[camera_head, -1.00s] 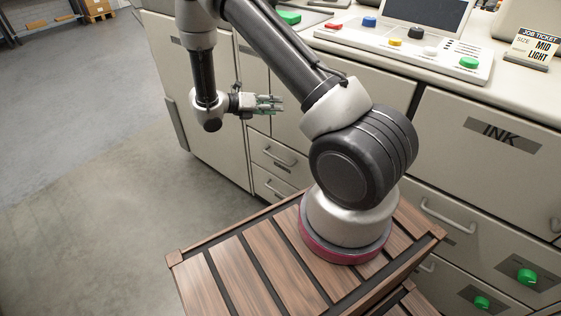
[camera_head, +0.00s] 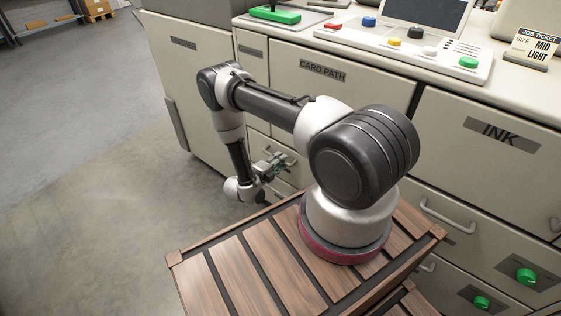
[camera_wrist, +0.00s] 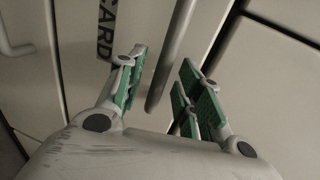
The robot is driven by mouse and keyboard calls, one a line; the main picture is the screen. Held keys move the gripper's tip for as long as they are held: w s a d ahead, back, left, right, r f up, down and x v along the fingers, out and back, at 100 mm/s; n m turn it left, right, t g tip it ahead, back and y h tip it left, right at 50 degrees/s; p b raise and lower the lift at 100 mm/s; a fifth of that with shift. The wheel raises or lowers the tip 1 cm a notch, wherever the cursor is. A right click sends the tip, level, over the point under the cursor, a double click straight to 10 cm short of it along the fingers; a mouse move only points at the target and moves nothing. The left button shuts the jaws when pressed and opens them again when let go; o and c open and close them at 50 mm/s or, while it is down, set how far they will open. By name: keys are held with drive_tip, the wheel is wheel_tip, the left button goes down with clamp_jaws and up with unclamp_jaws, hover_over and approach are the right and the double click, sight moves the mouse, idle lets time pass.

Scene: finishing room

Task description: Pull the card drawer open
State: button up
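The card drawer (camera_wrist: 82,80) shows in the wrist view as a pale front with a dark label reading "CARD" (camera_wrist: 107,25). Its grey bar handle (camera_wrist: 172,60) runs between my two fingers in that picture. My gripper (camera_wrist: 165,88) is open, with green pads on both sides of the bar and a gap to it. In the head view my gripper (camera_head: 275,163) is low in front of the small drawers under the "CARD PATH" panel (camera_head: 322,72), and hides much of them. The drawer looks closed. I cannot tell whether the fingers touch the handle.
Another handle (camera_wrist: 12,47) shows at the wrist view's left edge, past a seam. The "INK" cabinet (camera_head: 500,165) and drawers with green knobs (camera_head: 527,276) stand right. A control panel (camera_head: 410,45) sits on the counter. The floor (camera_head: 110,180) at left is clear.

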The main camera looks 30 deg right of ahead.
drive_tip(key=shift+w+d+f, duration=0.1)
drive_tip(key=shift+w+d, duration=0.1)
drive_tip(key=shift+d, duration=0.45)
clamp_jaws()
